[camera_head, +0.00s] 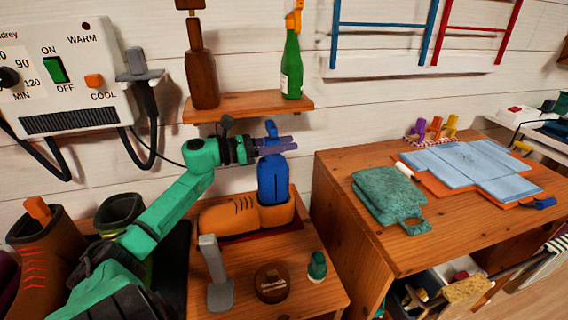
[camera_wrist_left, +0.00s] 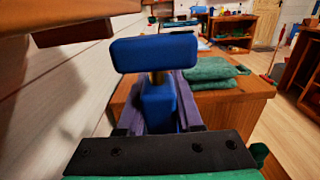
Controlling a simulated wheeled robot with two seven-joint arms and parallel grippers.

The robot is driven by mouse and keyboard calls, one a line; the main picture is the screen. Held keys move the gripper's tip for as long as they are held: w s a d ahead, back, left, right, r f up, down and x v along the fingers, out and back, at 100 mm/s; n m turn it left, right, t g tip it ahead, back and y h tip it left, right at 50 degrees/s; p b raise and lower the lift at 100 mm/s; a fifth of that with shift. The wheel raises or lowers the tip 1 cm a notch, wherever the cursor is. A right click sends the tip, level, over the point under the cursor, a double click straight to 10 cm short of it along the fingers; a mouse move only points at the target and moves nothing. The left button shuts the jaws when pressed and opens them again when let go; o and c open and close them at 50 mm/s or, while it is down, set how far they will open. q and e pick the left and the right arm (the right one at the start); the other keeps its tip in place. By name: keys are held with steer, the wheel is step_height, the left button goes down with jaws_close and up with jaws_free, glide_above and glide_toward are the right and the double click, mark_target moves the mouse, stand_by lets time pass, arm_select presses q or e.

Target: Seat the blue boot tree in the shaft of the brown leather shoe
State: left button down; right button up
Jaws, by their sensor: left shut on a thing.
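The brown leather shoe (camera_head: 228,217) lies on a dark red mat on the small wooden stand, its toe to the left and its shaft at the right. The blue boot tree (camera_head: 273,181) stands upright with its lower end at or inside the shoe's shaft opening; how deep it sits is hidden. My left gripper (camera_head: 284,146) is shut on the upper part of the boot tree, just below its knob. In the left wrist view the blue boot tree (camera_wrist_left: 155,54) shows between the purple fingers, its bar-shaped top facing the camera. My right gripper is not in view.
A wooden shelf (camera_head: 246,106) with a brown bottle and a green bottle (camera_head: 291,68) is above my gripper. A grey brush-like stand (camera_head: 214,272), a round tin (camera_head: 271,283) and a green-capped jar (camera_head: 317,266) stand in front of the shoe. A wooden dresser is at right.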

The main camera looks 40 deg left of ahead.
mark_target(258, 167)
arm_select(q)
step_height(258, 167, down, 6)
steer(key=shift+f, duration=0.1)
steer(key=c, duration=0.6)
jaws_free()
steer(key=shift+o, duration=0.2)
steer(key=shift+r, duration=0.25)
steer(key=v, duration=0.7)
steer(key=shift+s+a+f, duration=0.1)
steer(key=shift+s, duration=0.25)
steer(key=shift+w, duration=0.1)
